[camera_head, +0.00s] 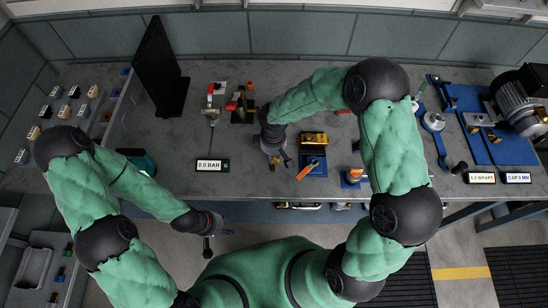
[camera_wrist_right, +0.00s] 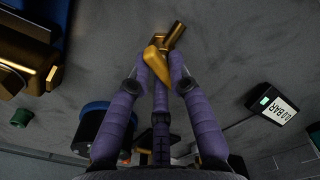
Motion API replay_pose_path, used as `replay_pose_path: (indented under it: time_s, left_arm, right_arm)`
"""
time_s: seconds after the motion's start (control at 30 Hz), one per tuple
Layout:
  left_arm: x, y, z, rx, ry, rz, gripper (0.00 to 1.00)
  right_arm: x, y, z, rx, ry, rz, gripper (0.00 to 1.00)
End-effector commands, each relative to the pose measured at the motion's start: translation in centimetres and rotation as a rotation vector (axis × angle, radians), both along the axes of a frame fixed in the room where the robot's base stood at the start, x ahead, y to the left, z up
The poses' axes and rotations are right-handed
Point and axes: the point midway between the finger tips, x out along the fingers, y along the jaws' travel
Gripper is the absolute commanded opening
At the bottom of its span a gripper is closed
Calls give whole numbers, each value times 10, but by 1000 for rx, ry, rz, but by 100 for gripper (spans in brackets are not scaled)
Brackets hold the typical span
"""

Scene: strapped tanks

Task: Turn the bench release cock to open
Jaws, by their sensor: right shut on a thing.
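In the right wrist view, the brass cock (camera_wrist_right: 155,67) lies at the tips of my right gripper (camera_wrist_right: 157,72), with its short tube end (camera_wrist_right: 177,34) pointing up and right. The purple fingers are shut on its brass handle. The display also shows in the right wrist view (camera_wrist_right: 273,111). My left gripper (camera_head: 208,244) hangs in front of the bench, away from the cock; its finger opening is unclear.
A brass block (camera_head: 313,138) and an orange lever (camera_head: 307,168) on a blue plate stand just right of my right gripper. A black upright panel (camera_head: 158,70) and red-handled fittings (camera_head: 234,105) are behind left. Blue plates with a motor (camera_head: 520,105) fill the far right.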

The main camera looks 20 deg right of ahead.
Motion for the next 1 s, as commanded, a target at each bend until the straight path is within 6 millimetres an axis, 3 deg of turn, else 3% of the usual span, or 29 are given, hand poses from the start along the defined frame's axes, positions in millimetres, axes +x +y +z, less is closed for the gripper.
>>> replay_pose_path:
  time_s: [0.3, 0.67, 0.87, 0.9, 0.97, 1.0]
  left_arm:
    - [0, 0, 14, 0, 0, 0, 40]
    - [0, 0, 14, 0, 0, 0, 40]
    - [0, 0, 23, 0, 0, 0, 40]
    - [0, 0, 24, 0, 0, 0, 40]
    - [0, 0, 22, 0, 0, 0, 40]
    - [0, 0, 22, 0, 0, 0, 40]
  right_arm:
    - [-4, 5, -1, 5, 5, 210, 0]
    - [-4, 5, -2, 4, 6, 239, 0]
    - [-5, 5, -1, 5, 8, 354, 0]
    - [-5, 6, -2, 5, 7, 374, 23]
    - [-5, 5, -3, 4, 7, 369, 40]
    - [-5, 5, -3, 4, 7, 368, 40]
